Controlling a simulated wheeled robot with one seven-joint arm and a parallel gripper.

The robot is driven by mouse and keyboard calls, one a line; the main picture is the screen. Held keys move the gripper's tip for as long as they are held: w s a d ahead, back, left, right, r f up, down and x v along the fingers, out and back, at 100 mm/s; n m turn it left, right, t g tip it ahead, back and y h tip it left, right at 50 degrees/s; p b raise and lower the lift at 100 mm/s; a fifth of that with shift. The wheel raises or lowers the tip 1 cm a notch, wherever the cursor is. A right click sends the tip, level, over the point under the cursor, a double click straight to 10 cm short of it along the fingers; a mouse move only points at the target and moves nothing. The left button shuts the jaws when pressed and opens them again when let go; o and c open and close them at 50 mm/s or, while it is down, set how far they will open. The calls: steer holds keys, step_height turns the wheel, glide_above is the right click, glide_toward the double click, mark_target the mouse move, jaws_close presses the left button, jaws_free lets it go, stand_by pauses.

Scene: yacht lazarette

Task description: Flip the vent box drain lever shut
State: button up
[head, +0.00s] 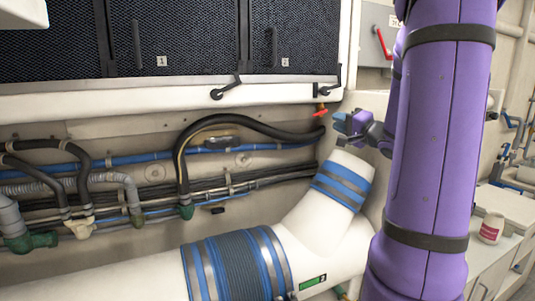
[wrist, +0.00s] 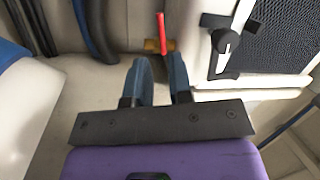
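The drain lever (head: 320,112) is small and red. It sits under the right end of the white vent box (head: 180,100) in the head view. In the wrist view the red lever (wrist: 161,30) stands up in the picture from a brass valve body (wrist: 156,46). My gripper (head: 341,127) is just right of and slightly below the lever in the head view. In the wrist view the two blue fingers of my gripper (wrist: 159,62) are apart with nothing between them. Their tips lie just short of the brass body, with the red lever beyond. I cannot tell whether they touch it.
A black latch handle (wrist: 228,40) is close right of the lever in the wrist view. Dark hoses (head: 250,122) run left of it. A large white duct (head: 320,220) lies below. Another red handle (head: 383,43) is on a grey box to the right.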

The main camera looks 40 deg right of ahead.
steer(key=s+a+f+n+g+y, duration=0.1)
steer(key=a+n+g+y, duration=0.3)
steer(key=a, duration=1)
steer(key=s+a+f+n+g+y, duration=0.1)
steer(key=a+n+g+y, duration=0.3)
steer(key=a, duration=1.1)
steer(key=shift+s+f+g, duration=0.2)
steer(key=shift+f+g, duration=0.5)
steer(key=shift+g, duration=0.6)
steer(key=m+t+h, duration=0.7)
steer(key=m+t, duration=0.1)
steer(key=t, duration=0.2)
glide_toward(316, 115)
steer(key=w, duration=0.7)
steer(key=w+r, duration=0.1)
steer(key=w, duration=0.2)
steer(key=shift+w+a, duration=0.15)
steer(key=shift+w, duration=0.15)
